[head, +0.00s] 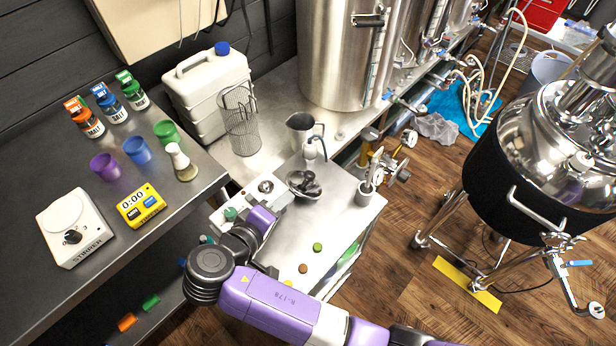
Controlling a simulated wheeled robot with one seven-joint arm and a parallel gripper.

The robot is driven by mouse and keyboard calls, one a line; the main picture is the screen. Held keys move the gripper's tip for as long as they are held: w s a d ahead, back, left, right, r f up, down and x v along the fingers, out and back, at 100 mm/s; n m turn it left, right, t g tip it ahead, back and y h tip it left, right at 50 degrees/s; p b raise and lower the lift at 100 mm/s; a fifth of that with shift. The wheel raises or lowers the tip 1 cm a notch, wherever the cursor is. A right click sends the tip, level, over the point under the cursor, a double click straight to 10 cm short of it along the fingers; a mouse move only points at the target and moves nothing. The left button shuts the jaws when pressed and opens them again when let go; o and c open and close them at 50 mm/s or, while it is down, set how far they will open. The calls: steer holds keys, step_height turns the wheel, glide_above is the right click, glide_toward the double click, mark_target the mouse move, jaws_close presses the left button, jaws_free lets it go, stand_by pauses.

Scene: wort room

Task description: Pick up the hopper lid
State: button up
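I cannot make out for certain which thing is the hopper lid. A small white device (270,187) with a round metal-and-dark piece on top stands at the left end of the low white-topped bench (330,205). The end of my purple arm, with my gripper (262,216), is over the near-left part of this bench, close in front of the device. The wrist hides part of what lies there, including some of a teal piece (230,214). The fingertips do not show clearly, so I cannot see whether they hold anything.
A dark counter (60,160) with a stirrer (75,228) and timer (141,205) is left. A steel kettle (545,150) stands right.

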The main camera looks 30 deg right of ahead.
mark_target(295, 191)
steer(key=shift+p+x, duration=0.7)
steer(key=shift+x, duration=2.85)
steer(key=shift+d+r, duration=0.1)
jaws_close()
